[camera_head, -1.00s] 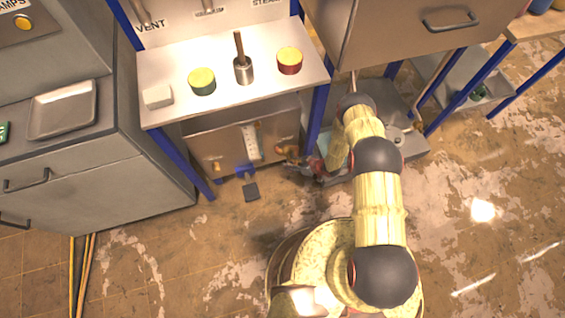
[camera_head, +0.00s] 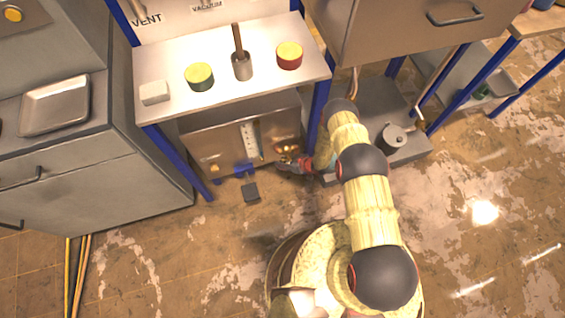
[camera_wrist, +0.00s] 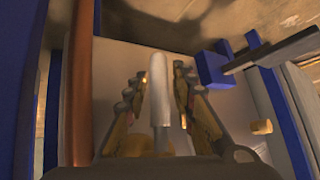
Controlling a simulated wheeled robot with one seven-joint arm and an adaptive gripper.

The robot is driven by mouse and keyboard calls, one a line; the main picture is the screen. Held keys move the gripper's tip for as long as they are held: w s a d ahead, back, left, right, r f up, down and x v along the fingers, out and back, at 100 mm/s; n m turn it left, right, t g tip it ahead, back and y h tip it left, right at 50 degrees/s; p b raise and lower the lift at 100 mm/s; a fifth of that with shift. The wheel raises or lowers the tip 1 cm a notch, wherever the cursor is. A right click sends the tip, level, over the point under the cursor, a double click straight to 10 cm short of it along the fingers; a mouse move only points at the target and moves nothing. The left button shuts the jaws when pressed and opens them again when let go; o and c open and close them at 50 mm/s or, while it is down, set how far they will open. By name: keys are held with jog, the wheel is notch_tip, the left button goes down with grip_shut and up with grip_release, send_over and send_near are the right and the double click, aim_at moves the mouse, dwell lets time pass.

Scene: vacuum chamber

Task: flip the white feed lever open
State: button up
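The white feed lever (camera_wrist: 158,88) shows in the wrist view as a pale, rounded bar standing between the two fingers of my gripper (camera_wrist: 157,82). The fingers are apart, one on each side of the lever. A narrow dark gap shows beside it, and I cannot tell whether either finger touches it. In the head view my gripper (camera_head: 285,163) is low at the right front of the metal box under the bench.
The metal box (camera_head: 212,140) carries a white strip (camera_head: 250,138) and a blue bracket (camera_head: 243,170) with a dark pedal (camera_head: 251,191) below. A blue bench leg (camera_head: 317,112) stands close to my arm. The floor in front is clear.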

grip_shut()
dwell(0.7)
